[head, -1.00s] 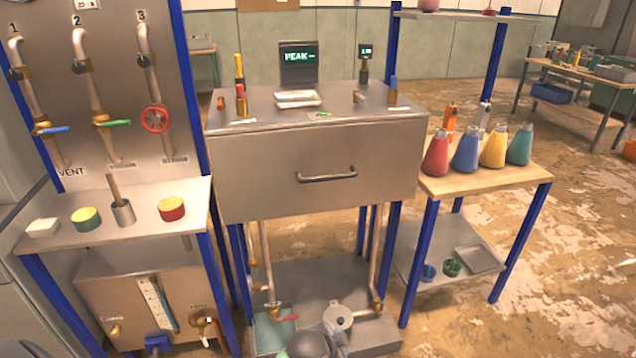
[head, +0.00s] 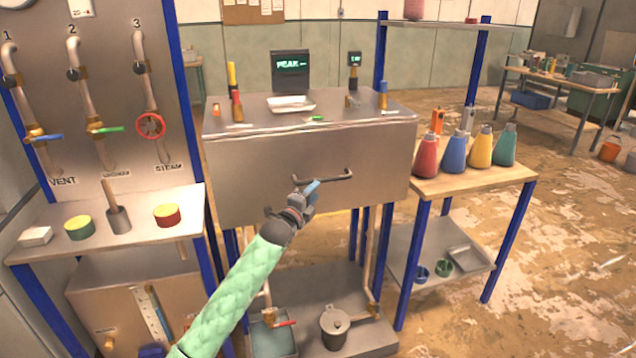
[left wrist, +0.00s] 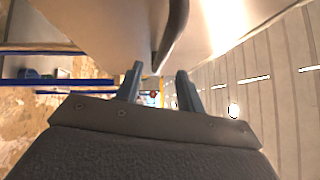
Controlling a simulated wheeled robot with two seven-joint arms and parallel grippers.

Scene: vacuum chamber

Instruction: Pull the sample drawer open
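The sample drawer (head: 250,185) is the wide metal front under the steel bench top, and it looks shut. Its dark bar handle (head: 338,177) runs level across the front. My left gripper (head: 314,186) is at the left part of the handle, its blue-grey fingers overlapping it in the head view. In the left wrist view, the two fingers (left wrist: 158,82) stand apart with a gap between them. The handle (left wrist: 172,35) shows as a dark bar just beyond the fingertips, close to the gap. I cannot tell whether they touch. My right gripper is out of view.
A valve panel (head: 110,95) and side shelf stand on the left. Several coloured flasks, including a red one (head: 425,158), stand on the wooden shelf at right. A lidded pot (head: 335,328) stands below the drawer. The bench top (head: 345,112) carries small instruments.

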